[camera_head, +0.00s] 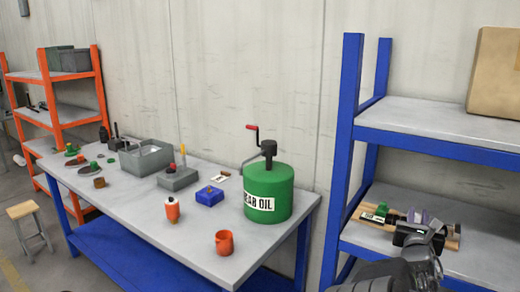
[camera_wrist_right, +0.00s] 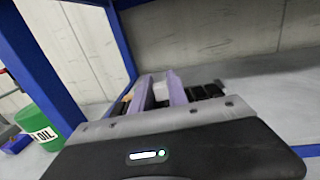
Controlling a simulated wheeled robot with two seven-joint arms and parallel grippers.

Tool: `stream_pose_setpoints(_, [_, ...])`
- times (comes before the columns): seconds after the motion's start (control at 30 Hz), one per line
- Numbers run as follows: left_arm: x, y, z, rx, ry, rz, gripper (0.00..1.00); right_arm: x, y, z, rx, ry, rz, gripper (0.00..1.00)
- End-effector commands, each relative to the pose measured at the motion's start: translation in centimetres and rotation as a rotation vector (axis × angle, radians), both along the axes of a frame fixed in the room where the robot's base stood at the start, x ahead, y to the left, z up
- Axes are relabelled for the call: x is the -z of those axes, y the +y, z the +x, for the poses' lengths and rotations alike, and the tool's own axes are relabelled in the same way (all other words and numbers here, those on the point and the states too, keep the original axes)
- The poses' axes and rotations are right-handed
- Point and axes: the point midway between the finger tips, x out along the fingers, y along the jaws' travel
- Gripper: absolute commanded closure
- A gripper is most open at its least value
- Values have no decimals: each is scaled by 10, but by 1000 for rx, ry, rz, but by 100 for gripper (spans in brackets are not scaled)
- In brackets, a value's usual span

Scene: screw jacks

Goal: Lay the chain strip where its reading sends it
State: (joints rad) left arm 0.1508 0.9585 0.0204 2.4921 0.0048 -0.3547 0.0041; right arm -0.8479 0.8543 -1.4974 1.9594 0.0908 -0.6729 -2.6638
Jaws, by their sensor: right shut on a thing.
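My right gripper (camera_head: 419,214) reaches over the wooden board (camera_head: 452,243) on the lower shelf of the blue rack. Its two purple fingers also show in the right wrist view (camera_wrist_right: 162,88), close together. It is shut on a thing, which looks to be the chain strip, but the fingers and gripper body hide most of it. A pale bit shows between the fingers. I cannot tell whether it touches the board. A green piece (camera_head: 381,210) and a small dark and white labelled piece lie at the board's left end. I cannot read any reading. My left gripper is out of view.
The blue rack (camera_head: 345,130) has a post left of my gripper and an upper shelf (camera_head: 440,122) above, with a cardboard box (camera_head: 495,75). Left stands a workbench (camera_head: 190,235) with a green oil drum (camera_head: 268,185), grey bin (camera_head: 145,160), blue block (camera_head: 209,197) and orange cup (camera_head: 224,243).

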Motion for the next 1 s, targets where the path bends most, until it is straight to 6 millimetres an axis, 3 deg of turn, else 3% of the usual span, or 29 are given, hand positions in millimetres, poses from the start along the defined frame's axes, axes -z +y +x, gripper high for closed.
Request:
stream_pose_setpoints(0.3, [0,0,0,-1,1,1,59,48,84,-3,-176,2,-1,100])
stream_pose_setpoints(0.5, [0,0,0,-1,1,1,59,105,171,-21,-354,7,-3,100])
stream_pose_setpoints(0.63, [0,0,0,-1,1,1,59,142,217,-40,-446,6,-1,100])
stream_pose_setpoints(0.8, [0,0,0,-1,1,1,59,169,250,-51,-506,-1,-1,100])
stream_pose_setpoints(1.0, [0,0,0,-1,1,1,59,169,261,-51,-527,-5,1,100])
